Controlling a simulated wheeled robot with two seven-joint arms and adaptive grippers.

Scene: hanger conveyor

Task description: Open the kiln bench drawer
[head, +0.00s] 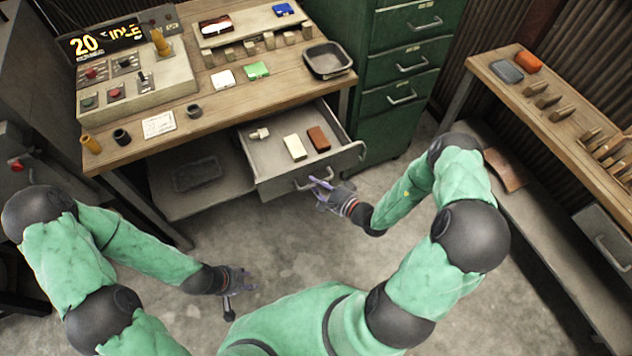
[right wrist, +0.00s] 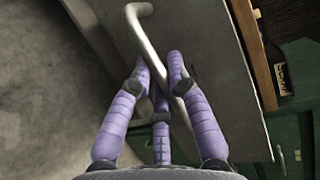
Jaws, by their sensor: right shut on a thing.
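The kiln bench drawer (head: 346,160) is pulled out from under the wooden bench top, with its inside in view. A white block (head: 295,147), a brown block (head: 319,138) and a small pale piece (head: 260,134) lie in it. My right gripper (head: 316,184) is at the drawer front, shut on the drawer handle (head: 300,186). In the right wrist view its purple fingers (right wrist: 160,68) close around the grey bar handle (right wrist: 146,40). My left gripper (head: 242,284) hangs low over the floor, away from the bench; its finger opening is too small to tell.
The bench top (head: 215,110) carries a control panel (head: 135,80) reading "20 IDLE", a grey tray (head: 327,60) and small blocks. A green cabinet (head: 405,75) stands right of the drawer. A side bench (head: 555,100) is at the right. Floor before the drawer is clear.

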